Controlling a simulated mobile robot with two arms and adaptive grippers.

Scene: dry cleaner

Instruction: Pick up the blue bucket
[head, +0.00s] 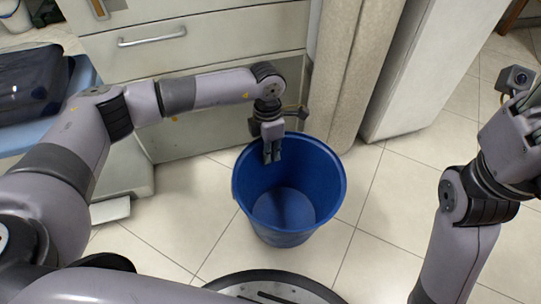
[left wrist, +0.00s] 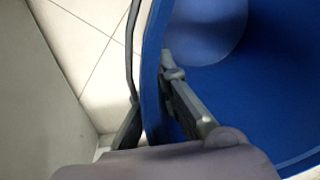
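The blue bucket (head: 288,205) stands upright in the middle of the head view, its open top facing up and its inside empty. My left gripper (head: 272,153) points down at the bucket's far rim. In the left wrist view the bucket wall (left wrist: 152,75) runs between the gripper's fingers (left wrist: 155,95), one side inside the bucket and the other outside. My right gripper (head: 525,105) is at the right edge, away from the bucket and partly cut off.
A drawer cabinet (head: 195,45) stands behind the bucket, with a beige curtain-like panel (head: 350,60) and a white cabinet (head: 430,70) to its right. A dark item (head: 35,80) lies on a blue surface at the left. Tiled floor (head: 390,235) is clear right of the bucket.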

